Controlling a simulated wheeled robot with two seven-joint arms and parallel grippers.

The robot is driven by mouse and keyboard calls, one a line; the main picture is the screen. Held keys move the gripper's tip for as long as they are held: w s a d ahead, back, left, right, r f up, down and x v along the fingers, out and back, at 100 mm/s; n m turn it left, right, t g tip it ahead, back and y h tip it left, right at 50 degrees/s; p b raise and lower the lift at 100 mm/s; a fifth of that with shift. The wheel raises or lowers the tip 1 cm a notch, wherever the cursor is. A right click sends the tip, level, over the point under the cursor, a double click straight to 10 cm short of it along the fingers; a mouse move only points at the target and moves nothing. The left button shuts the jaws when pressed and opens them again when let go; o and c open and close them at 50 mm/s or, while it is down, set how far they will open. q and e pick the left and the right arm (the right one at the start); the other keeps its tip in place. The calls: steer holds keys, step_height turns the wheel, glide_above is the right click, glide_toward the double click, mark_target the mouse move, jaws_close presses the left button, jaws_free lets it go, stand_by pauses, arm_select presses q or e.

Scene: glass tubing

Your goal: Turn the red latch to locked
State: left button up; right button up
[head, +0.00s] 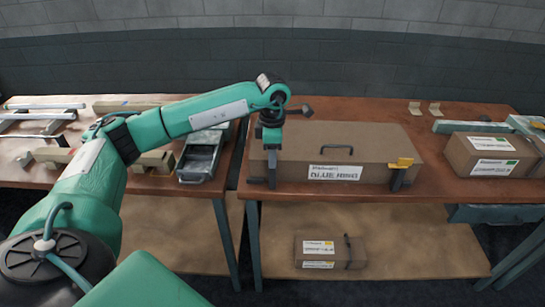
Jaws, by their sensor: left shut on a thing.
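A long brown case (342,148) with a black handle and a white label lies on the middle table. Its front right corner carries a yellow latch (400,163) on a dark mount. My left gripper (271,158) points down at the front left corner of the case. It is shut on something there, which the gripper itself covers. I see no red latch; the spot at the front left corner is hidden by my gripper, so its colour and angle cannot be told. My right gripper is not in view.
A grey metal tray (199,158) stands on the left table, close to my left arm. A smaller box (329,252) with a dark handle lies on the lower shelf. The table behind the case has free room.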

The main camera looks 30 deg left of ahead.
arm_select(q)
steer(key=shift+r+m, duration=0.1)
steer(key=shift+m, duration=0.2)
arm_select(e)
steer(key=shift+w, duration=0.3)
arm_select(q)
steer(key=o, duration=1)
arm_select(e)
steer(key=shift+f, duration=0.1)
arm_select(q)
steer(key=shift+r, duration=0.3)
step_height(320, 180, up, 13)
steer(key=shift+r+b, duration=0.1)
steer(key=shift+b, duration=1)
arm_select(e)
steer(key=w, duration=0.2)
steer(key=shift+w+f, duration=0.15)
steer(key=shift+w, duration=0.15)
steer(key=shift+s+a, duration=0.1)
